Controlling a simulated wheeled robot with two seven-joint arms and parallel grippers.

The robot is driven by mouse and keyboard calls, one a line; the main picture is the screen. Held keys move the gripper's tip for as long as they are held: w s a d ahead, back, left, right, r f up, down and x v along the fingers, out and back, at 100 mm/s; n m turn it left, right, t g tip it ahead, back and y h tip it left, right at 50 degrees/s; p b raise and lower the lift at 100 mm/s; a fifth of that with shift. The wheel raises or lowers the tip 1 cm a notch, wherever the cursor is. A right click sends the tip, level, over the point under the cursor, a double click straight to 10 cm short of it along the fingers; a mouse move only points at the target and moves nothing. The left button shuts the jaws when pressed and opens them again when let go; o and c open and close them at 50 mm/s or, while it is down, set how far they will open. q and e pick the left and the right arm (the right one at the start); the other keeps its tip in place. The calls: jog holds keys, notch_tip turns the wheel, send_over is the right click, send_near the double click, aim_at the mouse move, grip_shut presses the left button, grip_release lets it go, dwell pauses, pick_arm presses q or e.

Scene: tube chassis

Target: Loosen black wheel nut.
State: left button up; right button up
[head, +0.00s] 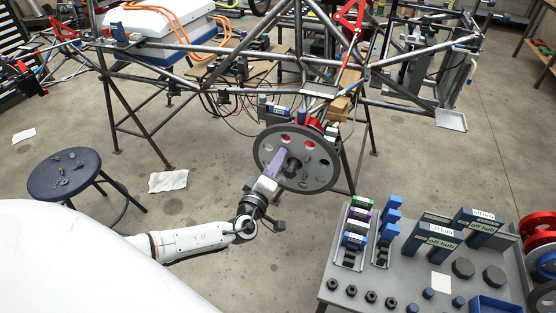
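The wheel disc (328,177), a grey plate with round holes, is mounted on the tube chassis (240,48) in the middle of the head view. A dark hub with a dark centre (293,165) sits at its middle; the black wheel nut cannot be made out clearly there. My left gripper (279,156) comes up from the lower left, its pale purple fingers in front of the disc just left of the hub. Whether the fingers are apart, closed or touching anything cannot be told. My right gripper is not in view.
A grey table (385,285) at lower right holds several black nuts (351,291), blue holders and blocks labelled "hub". A blue round stool (64,175) stands at left. White sheets (168,181) lie on the floor. Floor between stool and table is mostly open.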

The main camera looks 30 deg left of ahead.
pick_arm(q)
jog(key=shift+a+f, duration=0.35)
jog(key=shift+f, duration=0.1)
jog(key=shift+a+f+b, duration=0.1)
jog(key=shift+f+b, duration=0.3)
jog(key=shift+f, duration=0.5)
jog(key=shift+w, duration=0.1)
jog(key=shift+b+x, duration=0.3)
jog(key=shift+x, duration=0.55)
jog(key=shift+a, duration=0.1)
jog(key=shift+c, duration=0.5)
